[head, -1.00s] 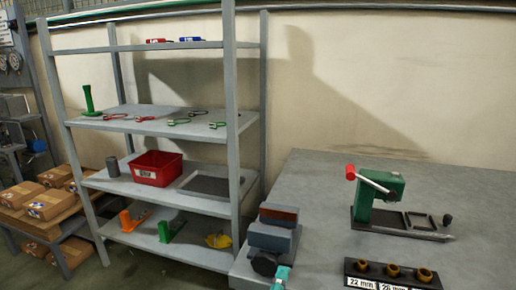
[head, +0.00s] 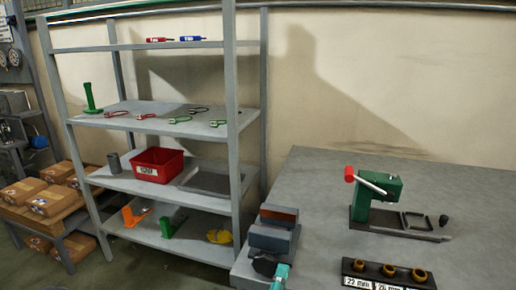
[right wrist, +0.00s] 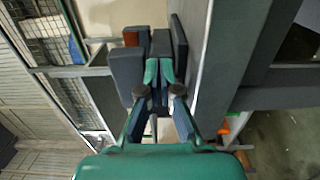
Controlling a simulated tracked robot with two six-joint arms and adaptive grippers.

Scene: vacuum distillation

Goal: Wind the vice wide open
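The vice (head: 272,238) sits at the left front corner of the grey bench, with blocky grey jaws and a reddish-brown block at its far side. A dark round part (head: 265,265) shows at its near end. My right gripper (head: 282,271) is beside that part, at the bottom edge of the head view. In the right wrist view, the two teal fingertips (right wrist: 160,72) are close together in front of the grey vice blocks (right wrist: 127,75). A narrow gap shows between them; whether they grip anything is unclear. The vice's handle is not clearly visible. My left gripper is out of view.
On the bench (head: 325,195) stand a green press-like tool with a red-ended lever (head: 372,195) and a dark holder with brass-coloured rings (head: 388,275). A grey shelf rack (head: 230,130) with tools and a red bin (head: 158,165) stands left of the bench.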

